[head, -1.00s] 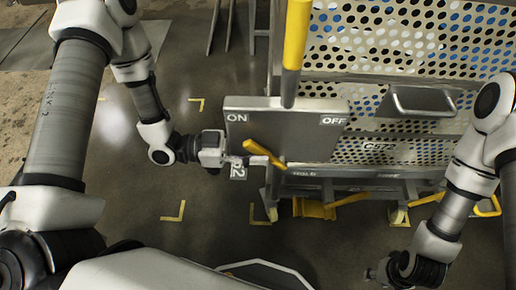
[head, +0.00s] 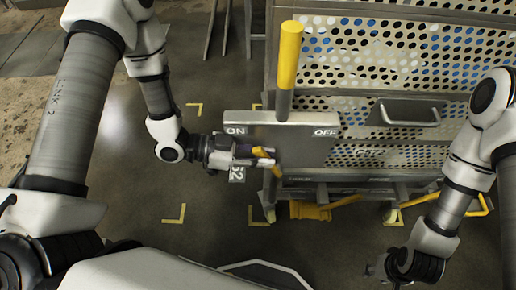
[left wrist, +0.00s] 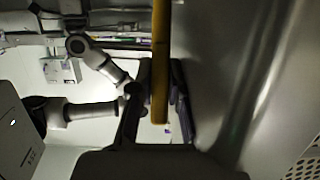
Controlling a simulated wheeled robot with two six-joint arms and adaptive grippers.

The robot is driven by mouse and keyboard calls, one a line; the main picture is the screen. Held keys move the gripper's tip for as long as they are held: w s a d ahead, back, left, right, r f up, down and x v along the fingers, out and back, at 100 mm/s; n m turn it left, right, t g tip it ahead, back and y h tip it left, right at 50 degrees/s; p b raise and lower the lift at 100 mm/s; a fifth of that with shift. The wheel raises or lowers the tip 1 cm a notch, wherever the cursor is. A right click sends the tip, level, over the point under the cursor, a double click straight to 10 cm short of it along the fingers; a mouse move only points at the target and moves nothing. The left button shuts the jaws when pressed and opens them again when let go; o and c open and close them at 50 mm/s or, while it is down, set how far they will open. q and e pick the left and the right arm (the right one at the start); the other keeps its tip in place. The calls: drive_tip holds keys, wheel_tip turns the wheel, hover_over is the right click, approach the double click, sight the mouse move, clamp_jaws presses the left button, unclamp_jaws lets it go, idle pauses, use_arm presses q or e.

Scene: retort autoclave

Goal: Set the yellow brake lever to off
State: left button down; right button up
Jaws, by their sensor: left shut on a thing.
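In the left wrist view the yellow lever (left wrist: 160,60) runs down between the two dark fingers (left wrist: 157,105). My right gripper (head: 383,270) hangs low at the right, dark and small, away from the plate; its jaws are unclear.
A perforated metal basket cart (head: 385,75) with a grey handle (head: 408,113) stands behind and to the right. Yellow floor marks (head: 176,215) lie on open floor at the left.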

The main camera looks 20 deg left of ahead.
use_arm(q)
drive_tip(key=c, duration=1.1)
unclamp_jaws()
